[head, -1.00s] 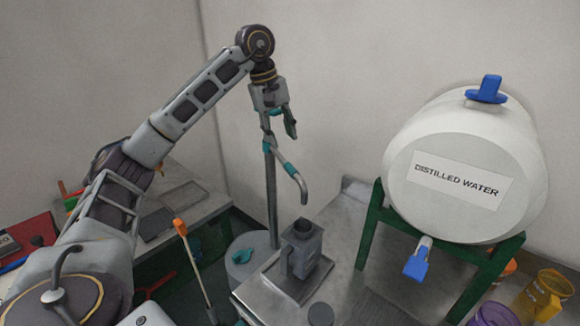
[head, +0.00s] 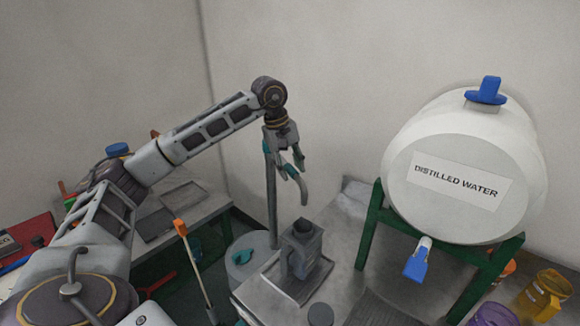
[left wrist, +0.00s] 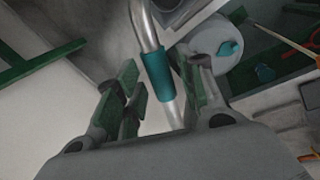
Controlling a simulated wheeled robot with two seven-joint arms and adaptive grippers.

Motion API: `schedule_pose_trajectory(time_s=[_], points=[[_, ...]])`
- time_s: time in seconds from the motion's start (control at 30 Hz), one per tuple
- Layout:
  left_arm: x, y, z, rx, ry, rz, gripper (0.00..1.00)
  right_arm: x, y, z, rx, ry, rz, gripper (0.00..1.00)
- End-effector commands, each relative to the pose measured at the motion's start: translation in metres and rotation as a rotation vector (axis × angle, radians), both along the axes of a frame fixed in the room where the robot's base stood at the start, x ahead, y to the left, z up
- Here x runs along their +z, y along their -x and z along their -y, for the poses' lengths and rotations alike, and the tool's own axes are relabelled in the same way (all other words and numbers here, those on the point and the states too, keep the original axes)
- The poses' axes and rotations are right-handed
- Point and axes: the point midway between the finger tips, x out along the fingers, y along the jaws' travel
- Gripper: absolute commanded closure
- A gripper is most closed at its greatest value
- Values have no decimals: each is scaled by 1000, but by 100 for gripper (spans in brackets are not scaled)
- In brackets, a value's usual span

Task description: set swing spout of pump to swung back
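The pump's upright grey pipe (head: 271,205) rises from a pale round drum (head: 246,256). Its swing spout (head: 304,190) points right and curves down, with its end above and behind the grey metal can (head: 301,250). My left gripper (head: 288,162) is at the spout's teal sleeve and partly hides it in the head view. In the left wrist view, the teal sleeve (left wrist: 159,76) runs between the two separated fingers of my left gripper (left wrist: 165,95). My right gripper is out of view.
The can stands on a tray (head: 317,287) on the grey bench (head: 343,245). A white distilled water barrel (head: 455,135) with a blue tap (head: 416,262) rests on a green stand (head: 368,225) at right. An orange-tipped rod (head: 190,260) stands near the left table.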

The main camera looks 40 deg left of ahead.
Motion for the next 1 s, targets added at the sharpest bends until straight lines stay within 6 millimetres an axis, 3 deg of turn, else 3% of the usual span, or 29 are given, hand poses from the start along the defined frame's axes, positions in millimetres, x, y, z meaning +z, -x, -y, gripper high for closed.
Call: schedule_pose_trajectory(time_s=[0.33,0.63,1.0], points=[[-2,0,0,0,-1,-1,62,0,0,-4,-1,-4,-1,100],[-2,0,0,0,0,0,100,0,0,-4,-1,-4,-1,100],[-2,-1,1,1,0,0,100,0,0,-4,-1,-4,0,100]])
